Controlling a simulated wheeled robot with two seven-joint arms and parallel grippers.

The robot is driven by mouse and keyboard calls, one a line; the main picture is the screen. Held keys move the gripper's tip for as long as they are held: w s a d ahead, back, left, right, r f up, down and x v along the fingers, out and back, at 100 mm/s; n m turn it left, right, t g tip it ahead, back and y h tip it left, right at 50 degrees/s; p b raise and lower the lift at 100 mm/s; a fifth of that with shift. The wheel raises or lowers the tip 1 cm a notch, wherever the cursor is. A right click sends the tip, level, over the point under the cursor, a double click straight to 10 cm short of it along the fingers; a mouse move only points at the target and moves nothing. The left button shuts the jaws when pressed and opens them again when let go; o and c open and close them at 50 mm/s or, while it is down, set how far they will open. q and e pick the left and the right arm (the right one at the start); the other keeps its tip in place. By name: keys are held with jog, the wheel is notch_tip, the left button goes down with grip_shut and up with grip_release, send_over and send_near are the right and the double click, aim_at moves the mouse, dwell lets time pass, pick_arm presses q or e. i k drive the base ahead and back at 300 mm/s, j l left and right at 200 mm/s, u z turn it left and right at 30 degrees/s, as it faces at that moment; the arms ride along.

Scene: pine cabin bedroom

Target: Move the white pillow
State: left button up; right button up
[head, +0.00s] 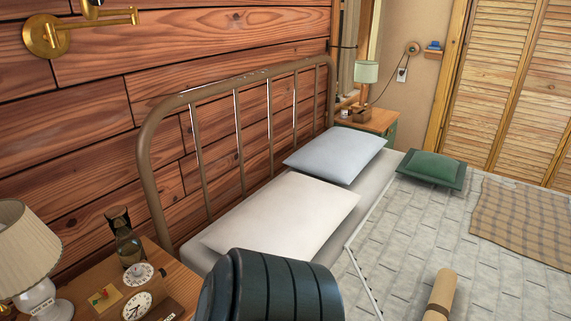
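A white pillow (283,215) lies flat on the near part of the bed's head end, close to the metal headboard. A second pillow, pale bluish-white (336,155), lies beyond it toward the far side of the bed. The two pillows are close together, the far corner of the near one by the near edge of the other. A dark ribbed part at the bottom centre, likely of my own arm, covers a bit of the bed in front of the near pillow. Neither of my grippers shows in the head view.
A brown metal headboard (270,125) stands behind the pillows. A green cushion (432,168), plaid blanket (522,215) and tan roll (440,294) lie on the grey quilt (410,235). Nightstands with lamps (28,250) (366,72) flank the bed; the near one holds a bottle and clock.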

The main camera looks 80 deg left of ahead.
aim_at(294, 217)
jog(key=u, duration=2.55)
jog(key=z, duration=0.1)
jog(key=i+j, duration=0.05)
